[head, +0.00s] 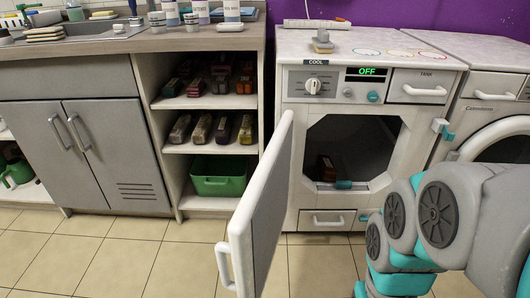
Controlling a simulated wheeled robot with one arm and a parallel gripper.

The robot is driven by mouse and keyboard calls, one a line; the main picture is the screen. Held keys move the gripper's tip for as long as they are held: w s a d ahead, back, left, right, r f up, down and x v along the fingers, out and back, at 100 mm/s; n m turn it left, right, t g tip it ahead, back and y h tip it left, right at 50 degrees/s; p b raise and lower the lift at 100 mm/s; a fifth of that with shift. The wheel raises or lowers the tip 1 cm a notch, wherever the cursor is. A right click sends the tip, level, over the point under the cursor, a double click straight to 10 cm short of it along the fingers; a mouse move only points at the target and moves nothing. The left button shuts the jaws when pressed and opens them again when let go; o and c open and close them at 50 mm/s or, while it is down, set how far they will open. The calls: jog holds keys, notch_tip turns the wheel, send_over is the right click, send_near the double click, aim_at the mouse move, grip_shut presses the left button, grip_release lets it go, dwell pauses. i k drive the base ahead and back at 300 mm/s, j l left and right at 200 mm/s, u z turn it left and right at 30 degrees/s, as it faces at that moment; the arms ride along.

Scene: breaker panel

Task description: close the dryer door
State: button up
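A white handle (225,266) sits on the door's near edge. The dark opening (360,145) is uncovered, with a dark reddish item (326,168) inside and a teal piece (343,184) at its lower lip. My arm comes in from the right, in front of the dryer's lower right. My gripper is not visible.
Another white machine (490,85) stands close at the right. At the left are a counter (95,45) with a sink, grey cabinet doors (75,140), and open shelves with several items and a green bin (218,177). Tiled floor (135,250) is clear left of the door.

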aim_at(254, 230)
jog(key=j+z, duration=0.15)
jog(key=j, duration=0.4)
jog(key=k+j+z, duration=0.1)
jog(key=j, duration=0.4)
jog(key=k+j+z, duration=0.15)
jog(key=j, duration=0.4)
jog(key=k+j, duration=0.15)
jog(key=k, duration=0.25)
jog(key=k+j+z, duration=0.1)
jog(key=k, duration=0.35)
